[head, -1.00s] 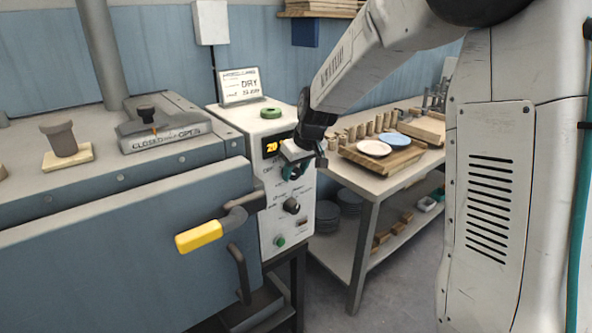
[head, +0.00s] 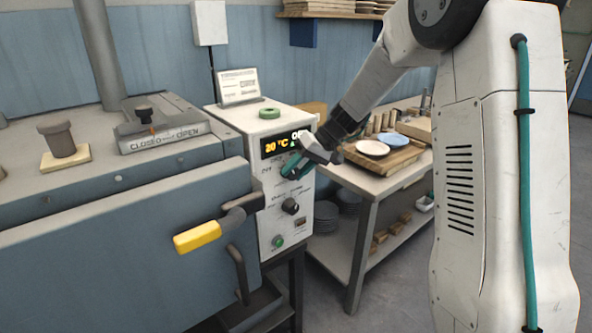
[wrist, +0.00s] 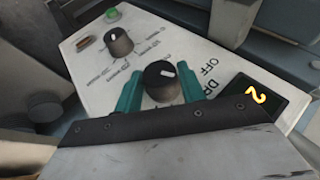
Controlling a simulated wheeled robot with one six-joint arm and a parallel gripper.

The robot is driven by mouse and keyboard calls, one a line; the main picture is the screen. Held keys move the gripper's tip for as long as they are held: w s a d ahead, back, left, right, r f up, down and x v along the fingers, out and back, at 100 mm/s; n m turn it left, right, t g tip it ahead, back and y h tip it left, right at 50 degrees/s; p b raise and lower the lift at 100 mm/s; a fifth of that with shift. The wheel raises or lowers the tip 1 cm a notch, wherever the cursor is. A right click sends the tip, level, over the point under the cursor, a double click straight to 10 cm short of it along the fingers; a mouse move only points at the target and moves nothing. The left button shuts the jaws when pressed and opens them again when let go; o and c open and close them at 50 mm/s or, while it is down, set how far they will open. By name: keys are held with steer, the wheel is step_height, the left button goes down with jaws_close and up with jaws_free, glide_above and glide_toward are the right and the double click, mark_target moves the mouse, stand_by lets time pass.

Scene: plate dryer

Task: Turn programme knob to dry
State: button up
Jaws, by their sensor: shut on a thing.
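The control box (head: 253,190) stands right of the big blue machine. The programme knob (wrist: 161,83), dark with a white pointer mark, sits on its front panel in the wrist view. My gripper (wrist: 163,86) is shut on it, one teal finger on each side. The pointer mark lies toward the side with the printed OFF label (wrist: 211,65); I cannot tell exactly which label it meets.
A second dark knob (head: 291,206) and a green button (head: 278,241) sit lower on the panel. A yellow-gripped handle (head: 198,237) juts out at the left. A table (head: 372,184) with plates and wooden pieces stands close on the right.

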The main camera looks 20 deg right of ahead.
steer(key=shift+y, duration=0.5)
steer(key=o, duration=0.9)
steer(key=shift+o, duration=0.2)
steer(key=shift+d, duration=0.1)
steer(key=v, duration=0.7)
steer(key=shift+d+r, duration=0.25)
